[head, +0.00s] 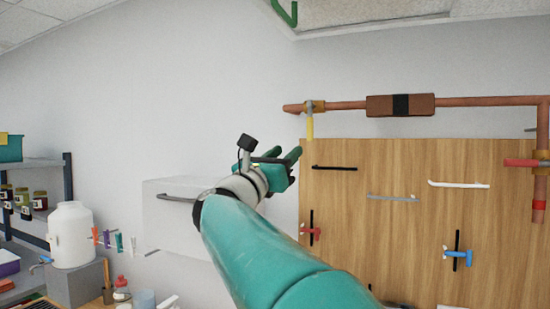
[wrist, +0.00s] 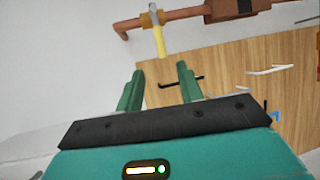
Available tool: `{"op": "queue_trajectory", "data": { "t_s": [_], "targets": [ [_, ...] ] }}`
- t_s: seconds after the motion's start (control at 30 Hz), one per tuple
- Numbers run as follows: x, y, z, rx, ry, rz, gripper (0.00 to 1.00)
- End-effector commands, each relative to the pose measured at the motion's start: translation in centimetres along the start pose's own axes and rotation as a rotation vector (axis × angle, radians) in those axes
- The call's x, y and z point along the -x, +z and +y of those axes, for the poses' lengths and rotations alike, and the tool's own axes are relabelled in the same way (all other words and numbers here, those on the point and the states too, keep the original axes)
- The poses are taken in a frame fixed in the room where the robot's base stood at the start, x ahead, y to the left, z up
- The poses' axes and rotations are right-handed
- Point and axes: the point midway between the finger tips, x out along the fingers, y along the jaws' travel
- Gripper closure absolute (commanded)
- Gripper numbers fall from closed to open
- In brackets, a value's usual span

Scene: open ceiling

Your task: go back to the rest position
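My gripper (head: 288,162) is raised in the middle of the head view, at the end of my green arm, in front of the wall and left of the wooden panel's edge. In the wrist view my gripper (wrist: 160,82) shows two green fingers standing well apart with nothing between them. It is open and empty. Beyond the fingers is a copper pipe with a valve with a yellow lever (wrist: 159,42), apart from the fingertips. The same yellow lever (head: 310,127) hangs down in the head view.
A wooden panel (head: 380,230) with several handles and valves fills the right. A copper pipe (head: 465,102) runs above it. A white box (head: 165,215) with a handle is left of my arm. A white jug (head: 71,235) and shelf stand far left. A ceiling opening is above.

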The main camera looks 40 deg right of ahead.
Motion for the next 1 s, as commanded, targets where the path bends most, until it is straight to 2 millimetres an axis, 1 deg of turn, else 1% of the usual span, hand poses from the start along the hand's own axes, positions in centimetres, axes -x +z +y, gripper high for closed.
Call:
{"op": "queue_trajectory", "data": {
  "t_s": [0.03, 0.13, 0.67, 0.77, 0.87, 0.97, 1.0],
  "targets": [
    [0.5, 0.0, 0.0, 0.000, 0.001, 0.000, 0.63],
    [1.0, 0.0, 0.0, 0.000, 0.000, 0.000, 0.63],
    [1.1, 0.0, 0.0, 0.003, 0.003, 0.000, 0.63],
    [1.5, 0.2, 0.7, 0.049, 0.053, -0.010, 0.63],
    [3.0, 0.4, 2.6, 0.184, 0.190, -0.044, 0.63],
    [6.2, 0.2, 5.4, 0.406, 0.401, -0.121, 0.63],
    [7.9, 0.0, 6.5, 0.509, 0.492, -0.165, 0.63]
  ]
}}
